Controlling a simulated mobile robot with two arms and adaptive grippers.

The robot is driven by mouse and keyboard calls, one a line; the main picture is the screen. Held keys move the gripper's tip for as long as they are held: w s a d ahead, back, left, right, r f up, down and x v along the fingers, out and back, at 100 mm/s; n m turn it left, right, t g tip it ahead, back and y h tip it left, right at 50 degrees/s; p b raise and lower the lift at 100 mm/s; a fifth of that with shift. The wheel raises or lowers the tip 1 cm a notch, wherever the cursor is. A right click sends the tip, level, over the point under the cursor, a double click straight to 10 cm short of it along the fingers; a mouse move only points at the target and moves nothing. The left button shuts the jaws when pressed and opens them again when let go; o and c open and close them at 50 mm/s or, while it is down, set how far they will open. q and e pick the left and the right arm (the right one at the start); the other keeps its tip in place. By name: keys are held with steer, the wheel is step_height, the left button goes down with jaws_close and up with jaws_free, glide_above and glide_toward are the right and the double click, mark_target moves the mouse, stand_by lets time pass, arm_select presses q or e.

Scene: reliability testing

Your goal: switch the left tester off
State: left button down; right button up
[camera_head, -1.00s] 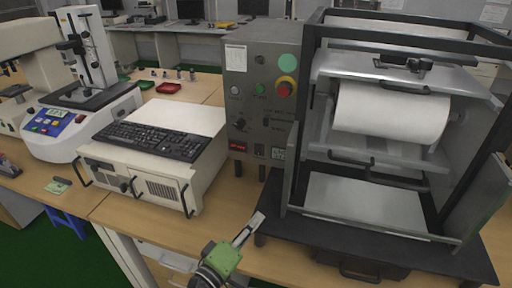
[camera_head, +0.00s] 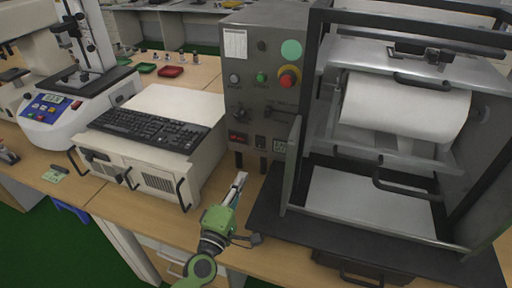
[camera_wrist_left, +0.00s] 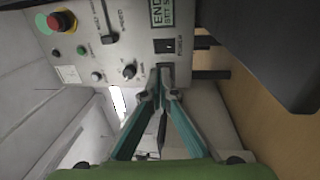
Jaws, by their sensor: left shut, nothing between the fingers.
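My left gripper (camera_head: 240,178) is shut and empty, just in front of and below the switch row. Contact cannot be told. The switch's position is too small to read. My right gripper is not in view.
The tester's open frame (camera_head: 310,130) with a white roll (camera_head: 405,105) stands to the right. A white case (camera_head: 140,180) with a black keyboard (camera_head: 150,130) stands to the left. Farther left is a white device with a blue panel (camera_head: 45,107). Bare table lies around my gripper.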

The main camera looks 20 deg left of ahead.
mark_target(259, 141)
arm_select(q)
steer(key=w, duration=0.4)
steer(key=w+r, duration=0.1)
steer(key=w, duration=0.3)
steer(key=w+p, duration=0.1)
steer(key=w, duration=0.3)
steer(key=shift+w+d+r, duration=0.2)
steer(key=shift+w+r, duration=0.1)
steer(key=shift+w, duration=0.1)
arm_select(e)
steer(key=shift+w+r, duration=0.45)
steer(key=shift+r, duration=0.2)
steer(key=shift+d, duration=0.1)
arm_select(q)
steer(key=shift+w+r, duration=0.25)
steer(key=shift+w, duration=0.05)
steer(key=shift+s, duration=0.1)
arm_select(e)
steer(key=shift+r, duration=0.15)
